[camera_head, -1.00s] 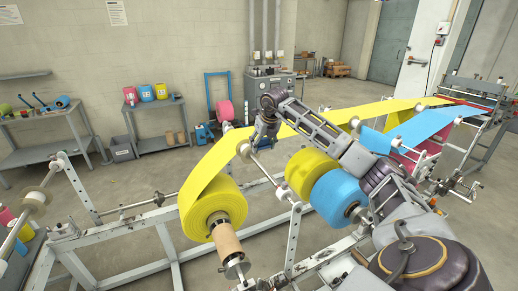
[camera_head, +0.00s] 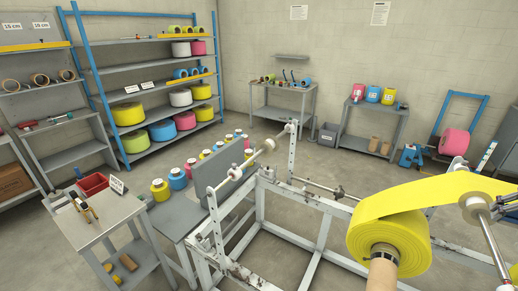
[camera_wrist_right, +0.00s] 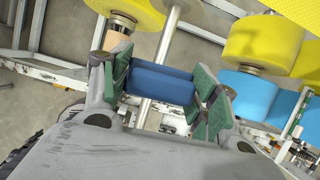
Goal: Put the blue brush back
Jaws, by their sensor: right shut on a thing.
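The blue brush (camera_wrist_right: 163,84) is a dark blue block between the green pads of my right gripper (camera_wrist_right: 170,88) in the right wrist view. The gripper is shut on it. A metal rod passes behind the brush, with machine rolls and the floor farther below. I cannot tell whether the brush touches anything else. My left gripper is in neither view.
The frame carries a yellow roll (camera_head: 388,240) with its web running right. A small table (camera_head: 92,226) with a red bin (camera_head: 92,185) and tools stands at left. Blue-post shelving (camera_head: 100,82) holds coloured rolls. Benches stand along the back wall.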

